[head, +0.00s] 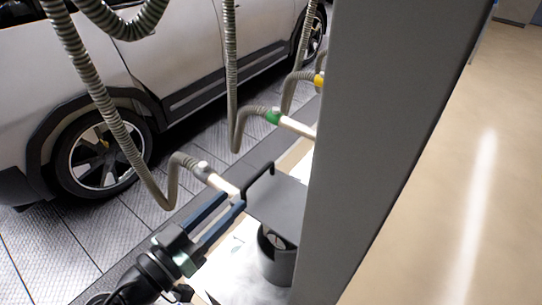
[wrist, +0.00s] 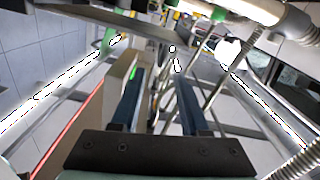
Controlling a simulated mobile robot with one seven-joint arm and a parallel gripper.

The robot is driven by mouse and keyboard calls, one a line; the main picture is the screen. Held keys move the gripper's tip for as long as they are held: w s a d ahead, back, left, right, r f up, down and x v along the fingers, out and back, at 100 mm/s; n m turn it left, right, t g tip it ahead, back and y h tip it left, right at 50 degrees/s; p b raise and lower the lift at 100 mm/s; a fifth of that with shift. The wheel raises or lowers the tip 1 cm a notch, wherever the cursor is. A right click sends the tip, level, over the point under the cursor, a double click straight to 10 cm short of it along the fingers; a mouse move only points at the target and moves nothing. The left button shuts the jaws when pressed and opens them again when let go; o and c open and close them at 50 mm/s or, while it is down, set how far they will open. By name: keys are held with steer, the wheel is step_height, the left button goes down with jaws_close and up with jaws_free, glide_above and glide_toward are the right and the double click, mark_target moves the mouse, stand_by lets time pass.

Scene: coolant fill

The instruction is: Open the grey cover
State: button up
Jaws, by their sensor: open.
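The grey cover (head: 283,203) is a flat grey plate with a dark bar handle (head: 262,178) standing up at its left edge. It sits above a dark grey cylinder (head: 276,262) in the head view and looks roughly level. The tall grey column hides its right side. My gripper (head: 231,201) is open, with its two blue fingers just left of the cover and near the handle. I cannot tell whether they touch it. In the wrist view my gripper (wrist: 158,82) shows a gap between the fingers with nothing clearly held. I cannot pick out the cover surely there.
A grey hose with a pale nozzle (head: 222,184) hangs close to my fingertips. Another hose has a green-ringed nozzle (head: 274,117), and a yellow-ringed one (head: 319,80) is behind. A tall grey column (head: 385,130) stands right. A white car (head: 150,60) is at the back left.

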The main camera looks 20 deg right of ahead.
mark_target(266, 165)
steer(key=p+x, duration=0.4)
steer(key=x, duration=0.7)
steer(key=shift+a+r, duration=0.1)
steer(key=shift+r, duration=0.05)
steer(key=shift+w+d+p, duration=0.3)
steer(key=shift+w+d, duration=0.1)
steer(key=shift+d, duration=0.15)
jaws_close()
stand_by(0.5)
